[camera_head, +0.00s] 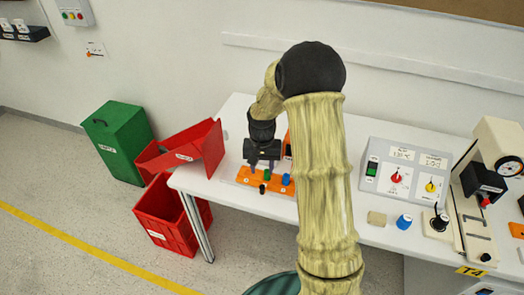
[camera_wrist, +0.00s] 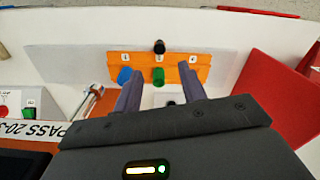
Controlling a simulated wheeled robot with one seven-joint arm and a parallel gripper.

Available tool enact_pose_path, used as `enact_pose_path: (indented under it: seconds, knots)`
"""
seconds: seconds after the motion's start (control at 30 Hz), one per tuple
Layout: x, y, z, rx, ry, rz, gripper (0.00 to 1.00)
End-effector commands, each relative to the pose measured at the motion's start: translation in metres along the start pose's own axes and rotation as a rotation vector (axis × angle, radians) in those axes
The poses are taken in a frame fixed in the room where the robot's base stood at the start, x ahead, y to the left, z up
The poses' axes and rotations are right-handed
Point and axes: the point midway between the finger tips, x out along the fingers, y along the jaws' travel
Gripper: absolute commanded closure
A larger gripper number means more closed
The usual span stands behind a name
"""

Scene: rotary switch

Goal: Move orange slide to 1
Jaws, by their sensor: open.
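An orange panel (camera_head: 250,183) lies on the white table under my gripper. The orange panel also shows in the wrist view (camera_wrist: 142,62), with small white labels too small to read surely. A blue peg (camera_wrist: 124,75) and a green peg (camera_wrist: 158,76) stand at its near side in that view, and a black peg (camera_wrist: 159,46) at its far edge. My gripper (camera_wrist: 160,90) is open, its two fingers apart and pointing toward the panel, with nothing held. In the head view my gripper (camera_head: 262,163) is just above the panel. My arm hides part of the panel's right.
A red bin (camera_head: 205,150) sits at the table's left end, beside the panel. A grey control box (camera_head: 390,175) with red and yellow knobs stands to the right. A tan block (camera_head: 376,218) and a blue knob (camera_head: 404,221) lie near the front edge.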

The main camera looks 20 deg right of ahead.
Motion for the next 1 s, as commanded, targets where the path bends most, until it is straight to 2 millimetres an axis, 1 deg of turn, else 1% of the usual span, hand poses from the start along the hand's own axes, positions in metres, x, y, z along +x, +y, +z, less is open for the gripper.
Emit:
enact_pose_path:
  seconds: [0.03, 0.2, 0.3, 0.4, 0.53, 0.73, 0.77, 0.8, 0.87, 0.9, 0.97, 1.0]
  knots:
    - [-0.011, 0.000, -0.001, 0.000, 0.006, -0.001, 0.59]
    - [-0.045, 0.000, -0.001, 0.000, 0.005, -0.002, 0.59]
    - [-0.061, 0.000, -0.001, 0.000, 0.003, 0.000, 0.59]
    - [-0.073, 0.000, -0.001, -0.001, 0.003, 0.000, 0.59]
    - [-0.078, 0.000, 0.000, -0.001, 0.000, 0.000, 0.59]
    - [-0.078, 0.000, 0.000, -0.001, 0.000, 0.000, 0.59]
    - [-0.078, 0.000, 0.000, -0.001, 0.000, 0.000, 0.61]
    - [-0.078, 0.000, 0.000, -0.002, -0.001, 0.001, 0.69]
    - [-0.077, -0.001, 0.001, -0.013, -0.004, 0.005, 0.80]
    - [-0.077, -0.002, 0.002, -0.029, -0.008, 0.010, 0.88]
    - [-0.075, -0.004, 0.004, -0.071, -0.018, 0.025, 1.00]
    - [-0.072, -0.006, 0.006, -0.114, -0.029, 0.039, 1.00]
